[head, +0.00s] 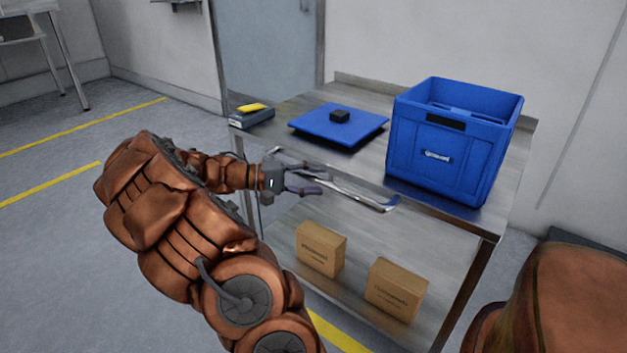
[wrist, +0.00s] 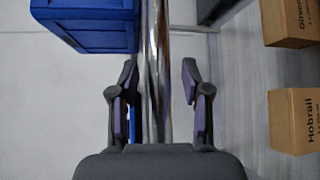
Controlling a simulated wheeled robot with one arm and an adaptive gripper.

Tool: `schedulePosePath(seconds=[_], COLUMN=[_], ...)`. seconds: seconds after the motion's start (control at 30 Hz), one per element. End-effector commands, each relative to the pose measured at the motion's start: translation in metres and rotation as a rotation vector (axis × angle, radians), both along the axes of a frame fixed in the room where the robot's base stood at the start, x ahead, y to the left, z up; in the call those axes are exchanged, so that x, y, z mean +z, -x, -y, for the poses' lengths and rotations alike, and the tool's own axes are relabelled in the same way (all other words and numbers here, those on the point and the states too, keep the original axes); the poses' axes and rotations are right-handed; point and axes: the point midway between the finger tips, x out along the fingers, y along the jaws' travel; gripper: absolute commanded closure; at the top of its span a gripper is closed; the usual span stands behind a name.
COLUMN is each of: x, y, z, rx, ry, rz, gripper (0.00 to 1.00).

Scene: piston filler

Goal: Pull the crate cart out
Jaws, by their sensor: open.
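The crate cart (head: 462,222) is a metal two-shelf cart standing against the wall. A curved metal handle bar (head: 345,190) runs along its near side. A blue crate (head: 440,178) stands on the right of its top shelf. My gripper (head: 322,180) is at the left part of the handle. In the wrist view my gripper (wrist: 158,88) is open, with the shiny handle bar (wrist: 155,40) running between its two fingers and a gap on each side. The fingers do not visibly touch the bar.
A blue lid (head: 315,122) with a small black block (head: 340,116) and a grey device with a yellow top (head: 252,113) lie on the top shelf. Two cardboard boxes (head: 321,250) (head: 395,290) sit on the lower shelf. The floor at left is open, with yellow lines (head: 60,182).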

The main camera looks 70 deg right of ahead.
Motion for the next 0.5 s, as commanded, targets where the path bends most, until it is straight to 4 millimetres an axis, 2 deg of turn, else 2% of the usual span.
schedulePosePath(seconds=[0.17, 0.5], x=[0.003, 0.010], y=[-0.015, -0.072], z=[-0.007, -0.037], rx=[0.002, 0.005], ry=[0.001, -0.001], rz=[0.000, 0.003], gripper=[0.53, 0.53])
